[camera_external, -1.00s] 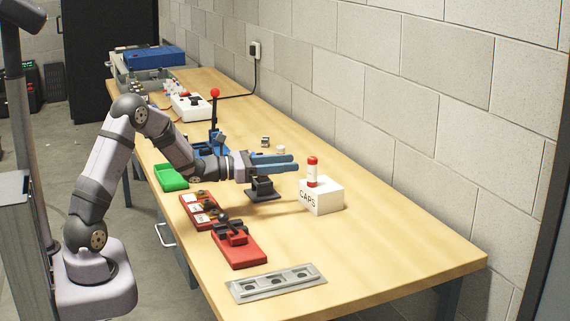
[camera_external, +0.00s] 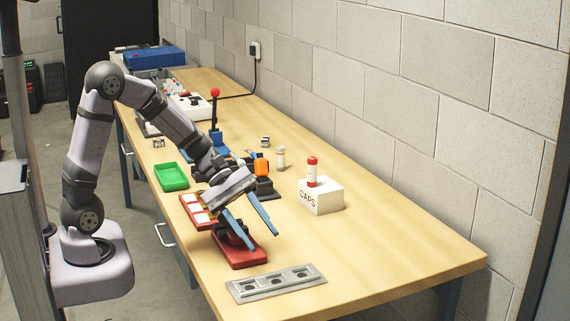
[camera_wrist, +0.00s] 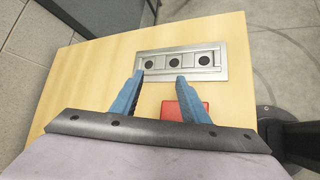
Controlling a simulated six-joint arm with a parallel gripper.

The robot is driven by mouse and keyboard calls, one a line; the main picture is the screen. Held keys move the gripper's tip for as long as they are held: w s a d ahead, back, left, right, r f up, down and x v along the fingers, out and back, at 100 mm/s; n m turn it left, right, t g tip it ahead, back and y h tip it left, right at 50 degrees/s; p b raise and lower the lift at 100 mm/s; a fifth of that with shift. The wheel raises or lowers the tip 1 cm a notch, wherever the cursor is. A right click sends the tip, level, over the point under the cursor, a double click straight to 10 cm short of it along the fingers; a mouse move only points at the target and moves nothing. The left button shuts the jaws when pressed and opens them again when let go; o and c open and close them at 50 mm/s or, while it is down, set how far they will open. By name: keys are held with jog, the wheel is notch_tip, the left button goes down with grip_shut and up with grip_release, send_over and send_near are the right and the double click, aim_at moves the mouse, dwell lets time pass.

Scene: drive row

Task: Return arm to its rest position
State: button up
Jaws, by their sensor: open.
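My gripper (camera_external: 249,229) is open and empty, with its two blue fingers pointing down and toward the front of the table in the external view. It is above the red block fixture (camera_external: 240,256), which it partly hides. In the wrist view my gripper (camera_wrist: 157,83) shows its fingers spread apart with nothing between them. Beyond the fingertips lies the grey metal plate with three dark holes (camera_wrist: 210,74). A part of the red fixture (camera_wrist: 176,112) shows between and below the fingers. My arm is bent, with its elbow raised over the left side of the table.
A black stand with an orange piece (camera_external: 262,166), a white bottle (camera_external: 281,156) and a green tray (camera_external: 171,177) stand farther back. The grey plate (camera_external: 276,284) lies near the front. The right front tabletop is clear.

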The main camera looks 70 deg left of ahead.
jog(key=s+m+g+y+p, duration=0.1)
jog(key=s+m, duration=0.1)
jog(key=s, duration=0.1)
jog(key=s+f+m+g+y, duration=0.1)
jog(key=s+m, duration=0.1)
jog(key=s, duration=0.2)
jog(key=s+a+m+g+y+p, duration=0.1)
jog(key=s+m, duration=0.2)
jog(key=shift+s+f+p, duration=0.2)
jog(key=shift+s+p, duration=0.05)
jog(key=shift+p, duration=0.05)
jog(key=s+a+m+g+y+p, duration=0.1)
jog(key=s+a+m+y+p, duration=0.2)
jog(key=s+a+m+y, duration=0.2)
jog(key=shift+s+a+r+m+y, duration=0.15)
jog(key=shift+s+a+m+y, duration=0.25)
jog(key=shift+s+a+m, duration=1.15)
jog(key=shift+w+d+m, duration=0.4)
jog(key=shift+w+m, duration=0.05)
jog(key=shift+w, duration=0.1)
